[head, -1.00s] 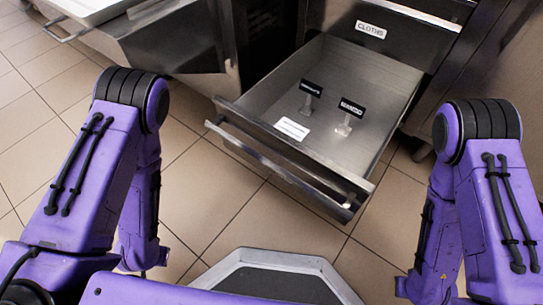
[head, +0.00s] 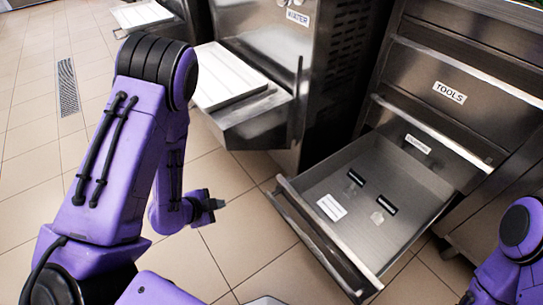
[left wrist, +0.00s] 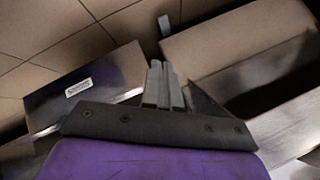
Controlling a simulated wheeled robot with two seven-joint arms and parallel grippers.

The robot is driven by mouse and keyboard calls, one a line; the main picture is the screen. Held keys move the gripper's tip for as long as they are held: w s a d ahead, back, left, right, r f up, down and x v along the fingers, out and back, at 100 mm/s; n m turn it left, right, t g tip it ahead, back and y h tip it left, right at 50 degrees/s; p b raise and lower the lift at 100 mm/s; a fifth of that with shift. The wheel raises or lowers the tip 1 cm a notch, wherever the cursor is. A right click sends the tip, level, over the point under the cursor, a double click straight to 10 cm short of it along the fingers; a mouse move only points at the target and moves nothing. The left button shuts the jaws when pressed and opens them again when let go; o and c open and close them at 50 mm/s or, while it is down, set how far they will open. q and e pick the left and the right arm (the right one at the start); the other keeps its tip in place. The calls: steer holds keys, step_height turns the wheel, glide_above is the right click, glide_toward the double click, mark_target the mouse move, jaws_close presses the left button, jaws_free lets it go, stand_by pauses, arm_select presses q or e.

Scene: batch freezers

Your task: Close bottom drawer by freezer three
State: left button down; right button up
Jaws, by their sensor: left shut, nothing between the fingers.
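The bottom drawer (head: 392,157) stands pulled well out of the steel cabinet, under a drawer labelled "TOOLS" (head: 449,92). It holds two small dark tags on clear stands and a white card (head: 331,207). A long bar handle (head: 318,238) runs along its front. My left gripper (head: 214,204) is shut and empty, to the left of the drawer front and apart from it. In the left wrist view its fingers (left wrist: 163,84) are together. My right arm shows at the lower right edge of the head view, but its gripper is out of view.
A freezer labelled "WATER" (head: 297,18) stands left of the cabinet, with a white-topped steel tray (head: 226,78) jutting from its front. A floor drain (head: 67,88) lies at the far left. The tiled floor in front of the drawer is clear.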

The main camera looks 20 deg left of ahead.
mark_target(268, 193)
arm_select(q)
steer(key=w+d+r+m+t+h, duration=0.2)
steer(key=d+r+m+h, duration=0.3)
steer(key=m, duration=0.8)
steer(key=shift+y, duration=0.3)
steer(key=b+x, duration=0.1)
steer(key=x, duration=0.3)
steer(key=r+b+x, duration=0.1)
steer(key=x, duration=0.3)
steer(key=w+r+b+x, duration=0.1)
steer(key=b+x, duration=0.1)
steer(key=x, duration=0.2)
steer(key=shift+w+d, duration=0.1)
steer(key=shift+d, duration=0.2)
steer(key=shift+w+d, duration=0.15)
steer(key=shift+w, duration=0.15)
steer(key=shift+r, duration=0.1)
arm_select(e)
steer(key=m, duration=0.1)
steer(key=w+f+m+t+h, duration=0.1)
steer(key=shift+w+d+f+m, duration=0.1)
steer(key=shift+w+f+m, duration=0.05)
steer(key=shift+w+m, duration=0.2)
arm_select(q)
steer(key=shift+w, duration=0.15)
arm_select(e)
steer(key=shift+s, duration=0.1)
